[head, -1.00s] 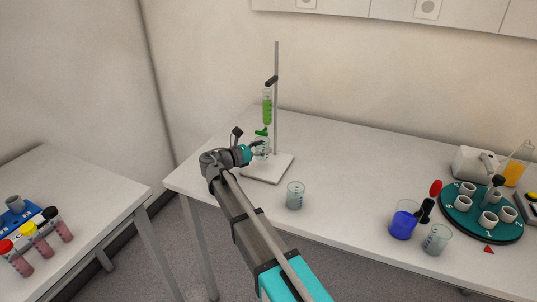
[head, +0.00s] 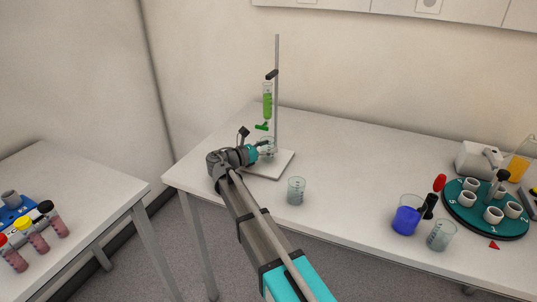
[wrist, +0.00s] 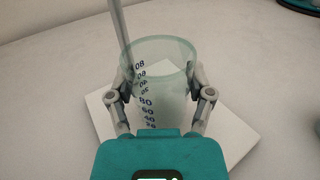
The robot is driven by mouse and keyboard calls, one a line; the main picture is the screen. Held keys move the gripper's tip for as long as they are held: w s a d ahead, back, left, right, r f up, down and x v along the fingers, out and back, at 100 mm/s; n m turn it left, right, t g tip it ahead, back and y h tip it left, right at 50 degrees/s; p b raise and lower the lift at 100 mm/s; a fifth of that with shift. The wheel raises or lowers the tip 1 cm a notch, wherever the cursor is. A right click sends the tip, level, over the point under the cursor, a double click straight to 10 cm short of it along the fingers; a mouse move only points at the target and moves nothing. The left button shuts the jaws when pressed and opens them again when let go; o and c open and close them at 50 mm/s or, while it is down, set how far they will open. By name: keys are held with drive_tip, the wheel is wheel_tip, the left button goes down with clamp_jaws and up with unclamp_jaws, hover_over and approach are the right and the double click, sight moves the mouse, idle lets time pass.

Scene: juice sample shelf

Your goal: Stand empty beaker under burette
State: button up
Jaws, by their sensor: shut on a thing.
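The burette (head: 267,103) holds green liquid and is clamped to a thin upright rod, with its green tap (head: 262,126) at the bottom. The rod rises from a white base plate (head: 283,168), also under the beaker in the wrist view (wrist: 238,140). My gripper (head: 262,150) is shut on a clear, empty-looking graduated beaker (wrist: 157,85), one finger on each side. The beaker is upright, below the tap in the head view (head: 268,147). I cannot tell whether its bottom touches the plate or whether it is exactly under the tip.
Another clear beaker (head: 297,191) stands right of my arm. A beaker of blue liquid (head: 405,221), a further clear beaker (head: 441,236) and a round teal rack (head: 485,222) with cups stand at the right. The table's middle is clear.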

drive_tip(key=shift+f, duration=0.5)
drive_tip(key=shift+f+b, duration=0.15)
drive_tip(key=shift+b, duration=0.25)
drive_tip(key=o, duration=1.1)
drive_tip(key=shift+c, duration=0.2)
drive_tip(key=shift+s+a+r, duration=0.1)
drive_tip(key=shift+r, duration=0.1)
drive_tip(key=v, duration=1.1)
drive_tip(key=shift+s+a, duration=0.25)
drive_tip(key=shift+a, duration=0.05)
